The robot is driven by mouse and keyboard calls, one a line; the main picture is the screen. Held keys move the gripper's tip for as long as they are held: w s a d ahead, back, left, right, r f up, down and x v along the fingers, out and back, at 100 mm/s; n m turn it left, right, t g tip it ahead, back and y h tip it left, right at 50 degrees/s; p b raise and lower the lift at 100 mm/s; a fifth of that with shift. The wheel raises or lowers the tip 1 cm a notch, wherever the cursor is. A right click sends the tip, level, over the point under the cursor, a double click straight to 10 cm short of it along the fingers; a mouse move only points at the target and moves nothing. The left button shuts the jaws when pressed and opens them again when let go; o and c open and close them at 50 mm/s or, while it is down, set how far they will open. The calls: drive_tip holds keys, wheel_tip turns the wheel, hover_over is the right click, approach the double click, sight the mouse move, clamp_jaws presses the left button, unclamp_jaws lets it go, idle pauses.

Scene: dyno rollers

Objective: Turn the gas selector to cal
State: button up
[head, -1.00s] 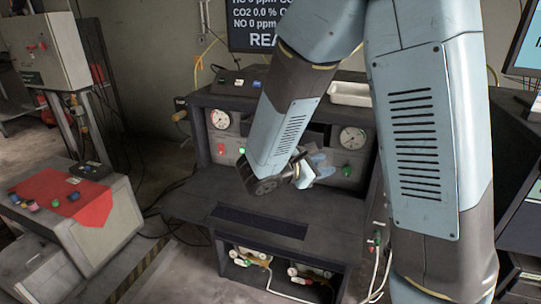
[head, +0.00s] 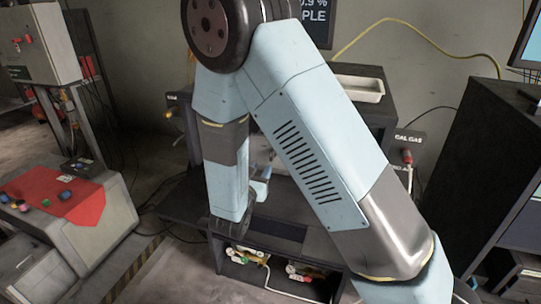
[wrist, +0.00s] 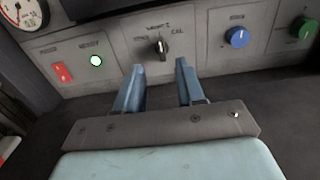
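The gas selector (wrist: 160,48) is a small black knob on the grey panel in the wrist view. A "CAL" label is printed to its right; the other labels are blurred. Its pointer looks about upright, but I cannot tell its exact setting. My gripper (wrist: 158,70) is open, its two blue fingers in front of and below the selector, one to each side, with nothing visible between them. They look apart from the knob. In the head view my gripper (head: 262,182) is partly hidden behind my arm, and the selector is hidden.
The panel also has a red switch (wrist: 62,72), a lit green lamp (wrist: 96,60), a gauge (wrist: 22,14), a blue knob (wrist: 236,37) and a green knob (wrist: 302,28). A white tray (head: 358,88) lies on top of the console. A dark cabinet (head: 480,170) stands right.

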sight(271, 154)
drive_tip(key=x, duration=1)
clamp_jaws()
